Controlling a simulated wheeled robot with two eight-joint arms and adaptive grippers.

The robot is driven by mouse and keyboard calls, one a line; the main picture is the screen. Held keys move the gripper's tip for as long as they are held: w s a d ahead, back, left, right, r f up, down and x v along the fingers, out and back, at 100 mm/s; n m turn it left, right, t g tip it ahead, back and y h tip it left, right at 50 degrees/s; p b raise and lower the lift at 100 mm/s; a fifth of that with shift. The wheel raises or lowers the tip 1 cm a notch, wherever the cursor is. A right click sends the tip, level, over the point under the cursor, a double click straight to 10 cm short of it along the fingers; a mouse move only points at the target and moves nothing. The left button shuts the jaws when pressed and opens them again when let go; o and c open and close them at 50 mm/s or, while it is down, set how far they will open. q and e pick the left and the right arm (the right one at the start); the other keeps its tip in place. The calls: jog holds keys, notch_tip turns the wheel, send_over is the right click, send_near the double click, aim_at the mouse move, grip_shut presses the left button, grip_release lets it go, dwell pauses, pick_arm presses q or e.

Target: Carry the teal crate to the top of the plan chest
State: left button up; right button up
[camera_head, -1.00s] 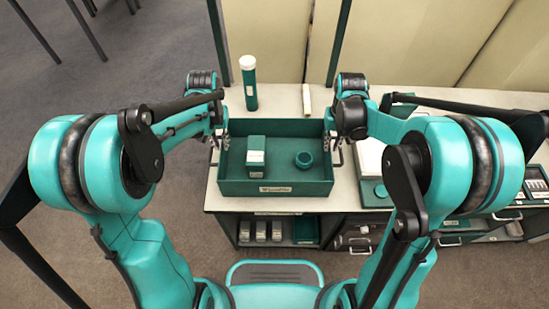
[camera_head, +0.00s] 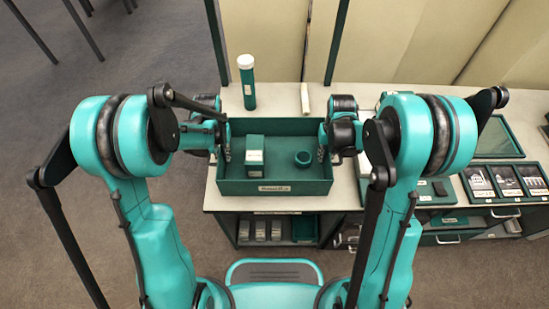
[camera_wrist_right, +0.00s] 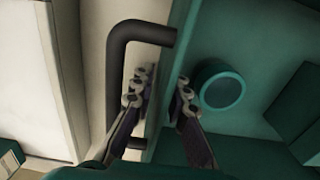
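The teal crate (camera_head: 236,187) stands level on a pale worktop (camera_head: 290,205). It holds a dark green box with a white label (camera_head: 255,150) and a small round teal pot (camera_head: 303,159). My left gripper (camera_head: 225,148) is at the crate's left wall; whether its fingers are closed is too small to tell. My right gripper (camera_head: 323,146) is at the right wall. In the right wrist view its fingers (camera_wrist_right: 160,92) are apart, one on each side of the crate's wall, the outer one beside a dark bar handle (camera_wrist_right: 116,60).
A green tube with a white cap (camera_head: 248,83) and a white roll (camera_head: 305,99) stand behind the crate. Framed pictures (camera_head: 508,180) and a green tray (camera_head: 497,138) lie to the right. Drawers and an open shelf (camera_head: 305,230) are below the worktop.

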pick_arm(q)
grip_shut()
pick_arm(e)
grip_shut()
pick_arm(q)
jog(key=shift+r, duration=0.2)
pick_arm(e)
jog(key=shift+r, duration=0.2)
